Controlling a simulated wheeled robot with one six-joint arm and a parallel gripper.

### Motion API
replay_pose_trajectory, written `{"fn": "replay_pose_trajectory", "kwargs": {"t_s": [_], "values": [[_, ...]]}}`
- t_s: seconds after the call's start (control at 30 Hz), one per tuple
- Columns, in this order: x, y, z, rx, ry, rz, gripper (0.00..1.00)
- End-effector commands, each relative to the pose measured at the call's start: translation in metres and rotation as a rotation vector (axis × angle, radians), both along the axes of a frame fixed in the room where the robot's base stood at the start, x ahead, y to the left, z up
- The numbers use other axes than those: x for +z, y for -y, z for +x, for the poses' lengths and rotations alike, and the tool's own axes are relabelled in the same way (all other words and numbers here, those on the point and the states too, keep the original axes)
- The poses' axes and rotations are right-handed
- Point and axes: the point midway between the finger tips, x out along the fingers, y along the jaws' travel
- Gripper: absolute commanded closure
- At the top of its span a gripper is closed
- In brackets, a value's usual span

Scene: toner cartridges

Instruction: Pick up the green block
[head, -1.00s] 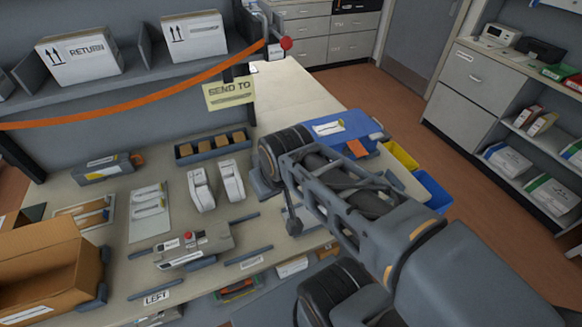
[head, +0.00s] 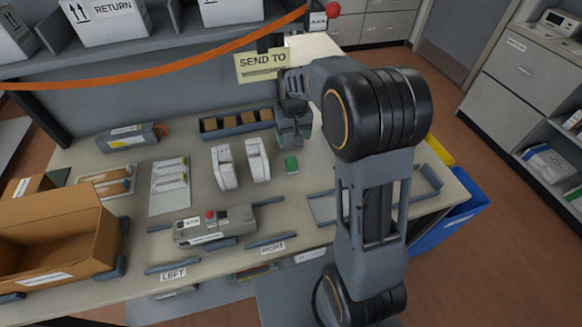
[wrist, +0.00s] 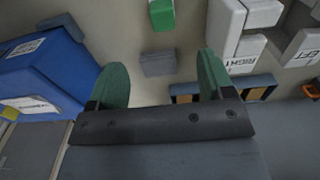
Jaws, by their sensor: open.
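The green block (head: 291,164) stands on the table, right of the two white upright pieces, in the head view. In the wrist view the green block (wrist: 161,14) is at the top edge, partly cut off, beyond and between the fingertips. My gripper (head: 290,140) hangs just behind the block in the head view, apart from it. In the wrist view my gripper (wrist: 162,60) has its two green fingers spread wide, with nothing held between them. A small grey block (wrist: 157,64) shows on the table between the fingers.
Two white pieces (head: 223,167) (head: 258,160) stand close left of the block. A grey tray of brown blocks (head: 236,124) lies behind them. A blue bin (wrist: 45,70) shows at left in the wrist view.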

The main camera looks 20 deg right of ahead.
Motion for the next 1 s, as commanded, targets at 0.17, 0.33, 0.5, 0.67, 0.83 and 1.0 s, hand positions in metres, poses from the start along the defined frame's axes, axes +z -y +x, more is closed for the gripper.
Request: {"fn": "replay_pose_trajectory", "kwargs": {"t_s": [0.17, 0.33, 0.5, 0.67, 0.83, 1.0], "values": [[-0.026, -0.001, 0.008, 0.002, -0.022, 0.0, 0.26], [-0.058, -0.001, 0.008, 0.002, -0.025, 0.0, 0.26], [-0.083, -0.001, 0.008, 0.002, -0.023, 0.0, 0.26], [-0.096, -0.001, 0.008, 0.003, -0.02, 0.0, 0.26], [-0.105, -0.002, 0.008, 0.003, -0.023, 0.0, 0.26], [-0.127, -0.003, 0.009, 0.003, -0.024, 0.0, 0.26]]}}
